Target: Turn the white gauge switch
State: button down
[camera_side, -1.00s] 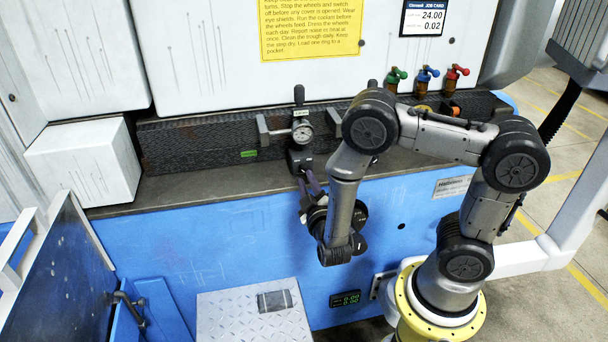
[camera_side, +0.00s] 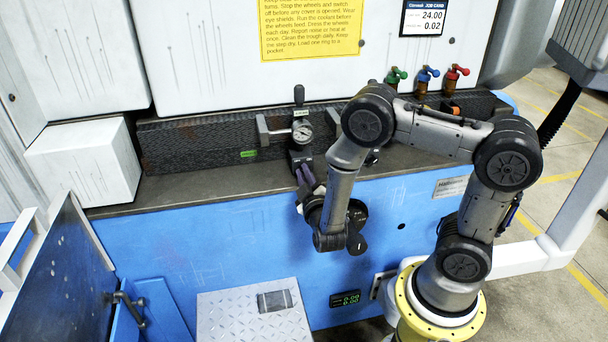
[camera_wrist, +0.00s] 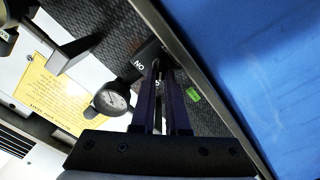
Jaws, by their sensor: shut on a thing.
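The white-faced gauge (camera_side: 302,133) stands on a black mount on the machine's ledge; its dial also shows in the wrist view (camera_wrist: 112,100). Below it is a black switch box (camera_side: 299,158), whose top shows the letters ON in the wrist view (camera_wrist: 143,61). My gripper (camera_side: 304,172) reaches up to this box from the front. In the wrist view my gripper's (camera_wrist: 162,72) two dark purple fingers are close together, shut on the switch's small lever at the box. The fingers hide most of the lever, so its angle is hard to tell.
A dark rail (camera_side: 200,140) runs behind the ledge, with a green label (camera_side: 248,154). Green, blue and red valves (camera_side: 427,76) stand at the right. A white block (camera_side: 83,165) sits at the left. The blue front panel (camera_side: 190,240) drops away below the ledge.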

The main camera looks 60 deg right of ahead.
jog(key=shift+m, duration=0.4)
jog(key=m, duration=0.4)
jog(key=shift+s+d+r, duration=0.1)
jog(key=shift+s, duration=0.05)
jog(key=m, duration=0.5)
jog(key=shift+s+d, duration=0.15)
jog(key=shift+d, duration=0.05)
jog(key=m, duration=0.4)
jog(key=shift+s+d+m, duration=0.1)
jog(key=shift+s+m, duration=0.05)
jog(key=shift+m, duration=0.25)
jog(key=shift+d+m, duration=0.1)
jog(key=shift+m, duration=1.5)
jog(key=c, duration=1.2)
grip_release()
